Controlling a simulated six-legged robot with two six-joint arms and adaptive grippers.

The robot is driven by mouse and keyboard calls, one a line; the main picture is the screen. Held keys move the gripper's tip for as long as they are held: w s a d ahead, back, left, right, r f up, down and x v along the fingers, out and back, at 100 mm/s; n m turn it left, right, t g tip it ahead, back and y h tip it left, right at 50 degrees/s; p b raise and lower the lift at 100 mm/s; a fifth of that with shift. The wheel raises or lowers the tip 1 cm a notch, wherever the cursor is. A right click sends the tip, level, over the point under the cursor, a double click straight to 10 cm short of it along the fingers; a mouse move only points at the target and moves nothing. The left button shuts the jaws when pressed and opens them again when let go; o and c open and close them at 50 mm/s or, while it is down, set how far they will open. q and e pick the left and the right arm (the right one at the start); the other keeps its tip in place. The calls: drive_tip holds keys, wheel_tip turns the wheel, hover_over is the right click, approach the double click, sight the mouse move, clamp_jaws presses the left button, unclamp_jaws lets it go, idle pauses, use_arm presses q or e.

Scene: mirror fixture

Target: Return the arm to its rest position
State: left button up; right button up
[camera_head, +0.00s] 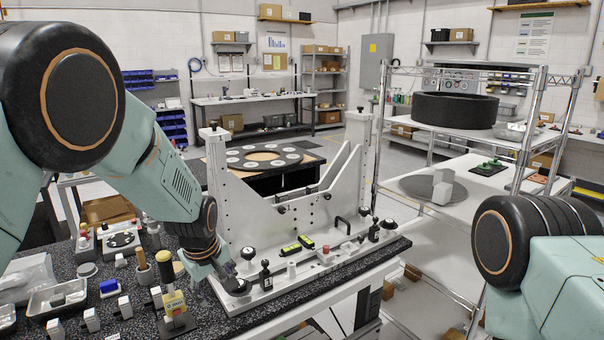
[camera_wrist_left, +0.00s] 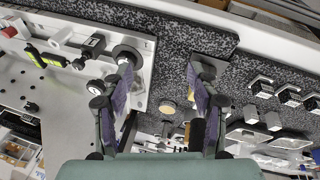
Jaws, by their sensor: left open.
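The mirror fixture (camera_head: 262,220) is a silver metal frame with a V-shaped opening on a white base plate, standing on a dark speckled bench top. My left arm comes in from the left. Its gripper (camera_head: 232,280) is low over the front left corner of the base plate, close to a round black knob there. In the left wrist view my left gripper (camera_wrist_left: 163,85) has its two fingers well apart with nothing between them. The base plate (camera_wrist_left: 50,95) lies left of the fingers in that view. My right arm shows at the right edge, but its gripper is out of view.
A yellow-handled tool (camera_head: 172,298) stands on the bench just left of my left gripper, among small blocks and a metal tray (camera_head: 58,298). A wire-frame rack (camera_head: 460,190) with a black ring (camera_head: 455,110) stands at the right. Open floor shows between bench and rack.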

use_arm(q)
drive_tip(key=s+a+f+m+b, duration=0.2)
drive_tip(key=s+f+m+b, duration=0.25)
drive_tip(key=s+f, duration=0.9)
drive_tip(key=s+a+f+m+b, duration=0.2)
drive_tip(key=s+f+m+b, duration=0.3)
drive_tip(key=s+f, duration=0.8)
drive_tip(key=s+f+g+b, duration=0.3)
drive_tip(key=s+f+b, duration=0.6)
drive_tip(key=s+f, duration=0.4)
drive_tip(key=s, duration=0.3)
drive_tip(key=shift+a+f+n+g, duration=0.15)
drive_tip(key=shift+n+g, duration=0.2)
drive_tip(key=shift+g, duration=0.05)
drive_tip(key=shift+w, duration=0.1)
drive_tip(key=shift+w, duration=0.1)
drive_tip(key=shift+d, duration=0.2)
drive_tip(key=shift+w, duration=0.1)
